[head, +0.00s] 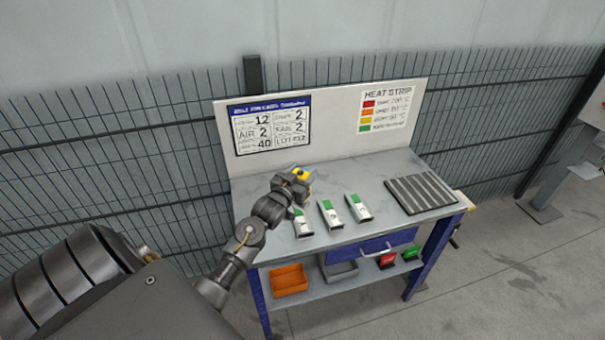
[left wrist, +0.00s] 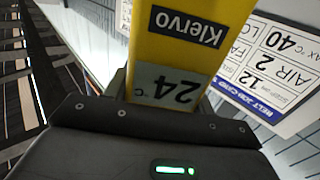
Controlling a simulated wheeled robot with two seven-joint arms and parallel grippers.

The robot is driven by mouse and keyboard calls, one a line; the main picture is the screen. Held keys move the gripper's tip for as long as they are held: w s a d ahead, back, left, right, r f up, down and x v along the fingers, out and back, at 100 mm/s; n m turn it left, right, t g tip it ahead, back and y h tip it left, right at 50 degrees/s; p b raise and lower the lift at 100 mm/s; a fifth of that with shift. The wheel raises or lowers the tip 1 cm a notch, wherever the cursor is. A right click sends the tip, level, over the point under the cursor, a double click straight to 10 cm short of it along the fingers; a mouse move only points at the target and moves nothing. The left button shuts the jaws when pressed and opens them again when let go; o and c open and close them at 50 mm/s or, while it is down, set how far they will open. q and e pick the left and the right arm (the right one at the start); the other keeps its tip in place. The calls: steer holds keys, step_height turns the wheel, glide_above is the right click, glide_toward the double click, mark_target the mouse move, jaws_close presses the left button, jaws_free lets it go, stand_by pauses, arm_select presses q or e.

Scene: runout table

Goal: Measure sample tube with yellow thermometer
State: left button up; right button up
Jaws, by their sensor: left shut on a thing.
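My left gripper (head: 296,178) is shut on the yellow thermometer (left wrist: 190,55) and holds it above the left part of the workbench top. In the left wrist view the thermometer bears the word Klervo and a display (left wrist: 165,88) reading 24 °C, both upside down. In the head view only a small yellow part of it (head: 302,173) shows at the gripper. I cannot tell which one is the sample tube. My right gripper is not in view.
The workbench (head: 385,233) has a ribbed dark mat (head: 421,193) at its right. A back panel (head: 335,120) carries a job card and a heat strip legend. An orange bin (head: 289,281), a grey bin, and red and green items sit on the lower shelf. A mesh fence stands behind.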

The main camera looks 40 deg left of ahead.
arm_select(q)
steer(key=shift+r, duration=0.3)
steer(key=shift+f, duration=0.25)
steer(key=shift+s+d+r, duration=0.1)
steer(key=shift+d+r, duration=0.25)
steer(key=shift+r, duration=0.25)
steer(key=shift+d+r, duration=0.35)
steer(key=shift+r, duration=0.25)
steer(key=s+d+f+m+h+b, duration=0.1)
steer(key=s+d+b, duration=0.4)
steer(key=d, duration=0.6)
steer(key=s+d+f+m+h+b, duration=0.1)
steer(key=s+d+h+b, duration=0.1)
steer(key=s+d+b, duration=0.4)
steer(key=s+d, duration=0.2)
steer(key=d, duration=0.3)
steer(key=shift+s+d, duration=0.2)
steer(key=shift+s, duration=0.1)
